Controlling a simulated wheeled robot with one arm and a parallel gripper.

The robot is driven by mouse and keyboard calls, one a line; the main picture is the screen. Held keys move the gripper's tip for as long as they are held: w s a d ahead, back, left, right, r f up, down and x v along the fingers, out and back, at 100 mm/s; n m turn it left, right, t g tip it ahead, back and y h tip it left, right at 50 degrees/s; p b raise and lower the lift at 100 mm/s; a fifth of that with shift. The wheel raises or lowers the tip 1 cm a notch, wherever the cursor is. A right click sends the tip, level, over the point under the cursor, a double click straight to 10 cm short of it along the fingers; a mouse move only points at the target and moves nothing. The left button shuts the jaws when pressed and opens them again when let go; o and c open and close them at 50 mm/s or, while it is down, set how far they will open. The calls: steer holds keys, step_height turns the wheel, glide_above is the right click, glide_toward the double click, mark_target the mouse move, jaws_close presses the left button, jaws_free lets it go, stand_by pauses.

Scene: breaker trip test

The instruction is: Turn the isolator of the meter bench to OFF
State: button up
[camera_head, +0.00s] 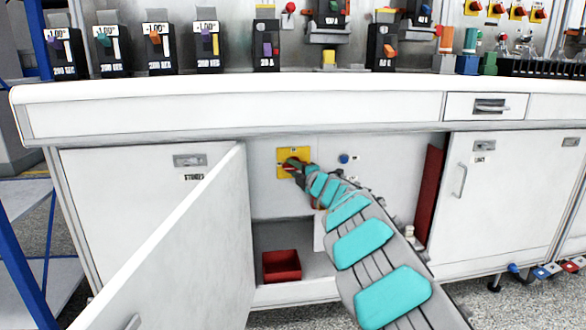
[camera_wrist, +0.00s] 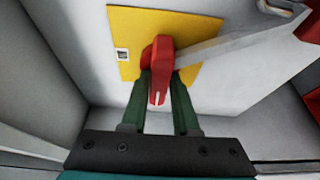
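The isolator is a yellow plate (camera_head: 282,157) with a red handle (camera_wrist: 158,70), on the back wall inside the open cupboard under the bench. It also shows in the wrist view as a yellow plate (camera_wrist: 128,28). The handle has a white line at its near end and points toward the bottom of the wrist view. My gripper (camera_wrist: 162,88) is at the handle, with one green finger on each side. I cannot tell whether both fingers press on it. In the head view my arm's end covers much of the handle. The ON and OFF marks are not readable.
The open cupboard door (camera_head: 190,245) stands to the left of my arm. A red bin (camera_head: 281,266) sits on the cupboard floor. A blue knob (camera_head: 344,158) is right of the isolator. The white bench top (camera_head: 230,92) overhangs the opening.

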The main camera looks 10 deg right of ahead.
mark_target(295, 169)
steer(key=o, duration=0.4)
steer(key=v, duration=0.6)
steer(key=shift+s+d, duration=0.15)
steer(key=shift+s, duration=0.2)
steer(key=shift+s+d, duration=0.1)
steer(key=shift+s, duration=0.4)
